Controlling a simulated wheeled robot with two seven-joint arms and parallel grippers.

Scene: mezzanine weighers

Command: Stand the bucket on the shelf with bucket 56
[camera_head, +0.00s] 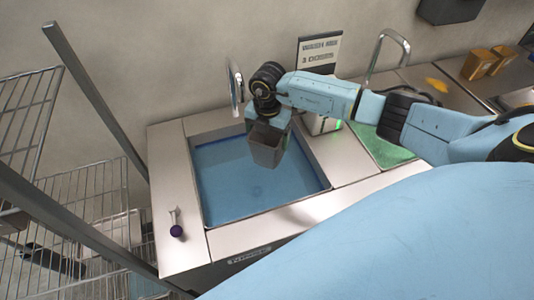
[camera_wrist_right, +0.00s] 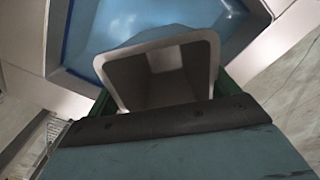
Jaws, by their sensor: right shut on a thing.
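A small grey-brown bucket (camera_head: 266,146) hangs from my right gripper (camera_head: 268,120) over the blue-lined sink. The right gripper is shut on the bucket's rim area. In the right wrist view the open mouth of the bucket (camera_wrist_right: 155,75) faces the camera, and its inside looks empty. The right gripper (camera_wrist_right: 160,115) shows there at the bucket's near side. Wire shelves (camera_head: 85,190) stand at the left of the head view; no bucket 56 can be made out on them. My left gripper is not in view.
The sink (camera_head: 240,185) holds blue water or lining, with a tap (camera_head: 236,85) behind it. A dark rack post (camera_head: 95,95) stands left. Yellow-brown containers (camera_head: 478,65) and a green mat (camera_head: 378,147) are to the right.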

